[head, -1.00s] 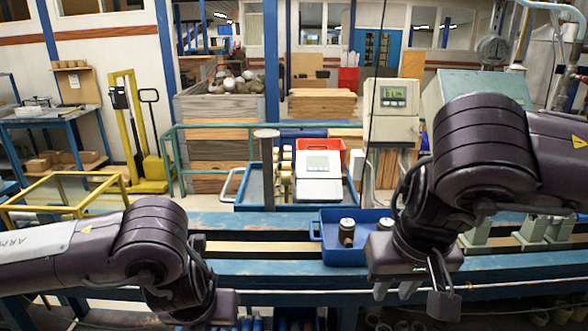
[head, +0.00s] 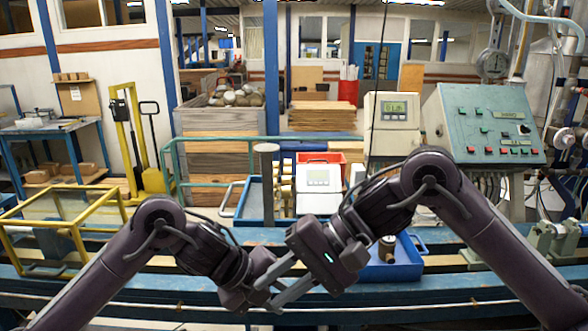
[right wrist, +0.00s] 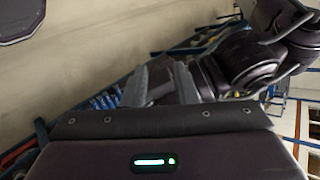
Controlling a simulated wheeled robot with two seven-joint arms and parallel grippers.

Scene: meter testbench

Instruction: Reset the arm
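My right arm reaches in from the right, and its gripper (head: 272,292) points left and down over the front of the blue bench. Its two grey fingers stand apart with nothing held between them; the right wrist view shows the same open gripper (right wrist: 158,70). My left arm comes in from the lower left, and its gripper (head: 243,296) is low in front of the bench. Its fingers cannot be made out clearly. The two grippers overlap in the head view; I cannot tell whether they touch.
A green control panel (head: 484,125) stands at the right. A yellow frame (head: 66,190) is at the left.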

